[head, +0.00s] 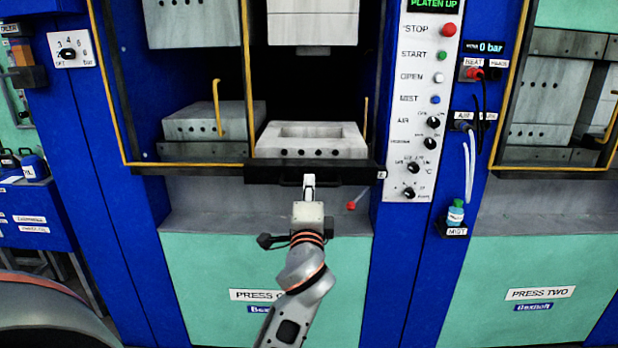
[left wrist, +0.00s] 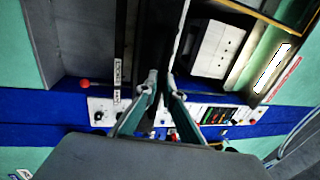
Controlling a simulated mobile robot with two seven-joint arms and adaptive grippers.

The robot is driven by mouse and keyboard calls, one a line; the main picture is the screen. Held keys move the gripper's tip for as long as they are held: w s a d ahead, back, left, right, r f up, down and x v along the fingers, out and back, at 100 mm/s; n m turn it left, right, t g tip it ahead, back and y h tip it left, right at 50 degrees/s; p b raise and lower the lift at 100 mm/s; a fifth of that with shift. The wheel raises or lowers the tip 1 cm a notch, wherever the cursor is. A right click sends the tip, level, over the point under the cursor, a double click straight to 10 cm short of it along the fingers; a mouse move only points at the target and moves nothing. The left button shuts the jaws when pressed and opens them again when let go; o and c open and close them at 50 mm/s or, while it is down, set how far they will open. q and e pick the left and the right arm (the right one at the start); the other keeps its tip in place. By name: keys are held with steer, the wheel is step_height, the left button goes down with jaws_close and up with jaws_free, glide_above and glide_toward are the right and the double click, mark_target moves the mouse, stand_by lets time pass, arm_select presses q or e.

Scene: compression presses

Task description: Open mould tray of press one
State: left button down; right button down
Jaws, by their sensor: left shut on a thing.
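Press one's mould tray (head: 345,174) is a dark bar-fronted tray below the press opening, with a pale hollow mould block (head: 310,141) resting on it. A dark handle runs along the tray's front. My left gripper (head: 309,183) is at the middle of this handle, shut on it. In the left wrist view its two fingers (left wrist: 160,88) meet the dark bar, and the exact grip is hard to make out. My right gripper is in neither view.
The control panel (head: 421,95) reads PLATEN UP. A red-knobbed lever (head: 351,206) sticks out just right of my gripper. Press two (head: 540,285) stands at the right.

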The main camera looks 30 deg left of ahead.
arm_select(q)
steer(key=shift+s+d+r, duration=0.15)
steer(key=shift+s+d, duration=0.45)
steer(key=shift+s, duration=0.25)
steer(key=c, duration=2.2)
jaws_free()
steer(key=v, duration=0.7)
steer(key=shift+s+d, duration=0.15)
